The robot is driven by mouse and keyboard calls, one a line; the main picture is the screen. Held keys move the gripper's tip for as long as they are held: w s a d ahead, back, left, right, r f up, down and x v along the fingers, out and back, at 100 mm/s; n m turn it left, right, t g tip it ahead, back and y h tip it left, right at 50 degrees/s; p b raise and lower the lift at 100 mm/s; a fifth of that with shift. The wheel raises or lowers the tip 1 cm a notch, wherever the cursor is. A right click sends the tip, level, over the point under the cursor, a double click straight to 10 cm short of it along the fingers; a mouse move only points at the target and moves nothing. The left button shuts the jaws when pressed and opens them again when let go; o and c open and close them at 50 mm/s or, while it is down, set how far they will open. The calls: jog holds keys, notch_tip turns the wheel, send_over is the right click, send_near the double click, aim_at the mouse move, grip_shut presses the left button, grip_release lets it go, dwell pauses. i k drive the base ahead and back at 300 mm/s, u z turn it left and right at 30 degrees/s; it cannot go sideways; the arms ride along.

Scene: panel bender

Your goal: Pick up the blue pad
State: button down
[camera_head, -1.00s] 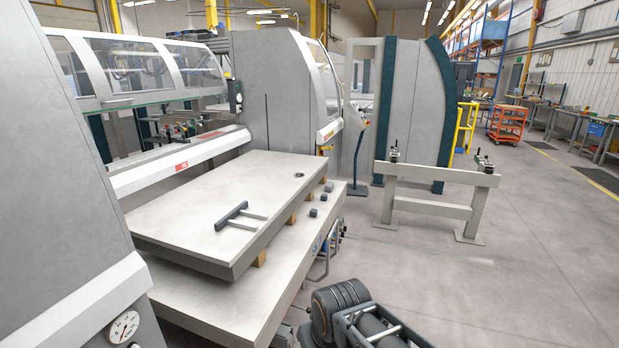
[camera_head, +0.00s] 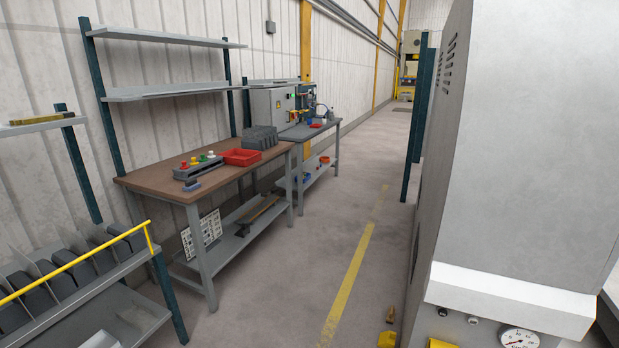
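A small blue block-like thing (camera_head: 193,186) lies on the brown top of the near workbench (camera_head: 140,180), by its front edge. It may be the blue pad, but it is too small to be sure. It sits just in front of a grey holder (camera_head: 198,170) with several coloured knobs on top. My gripper is not in view.
A red tray (camera_head: 241,157) and dark grey bins (camera_head: 260,138) stand further along the bench. A rack with a yellow rail (camera_head: 75,264) is at the lower left. A grey machine cabinet (camera_head: 530,150) fills the right.

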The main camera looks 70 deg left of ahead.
aim_at(192, 184)
jog(key=u, duration=3.4)
jog(key=i, duration=3.9)
jog(key=u, duration=0.1)
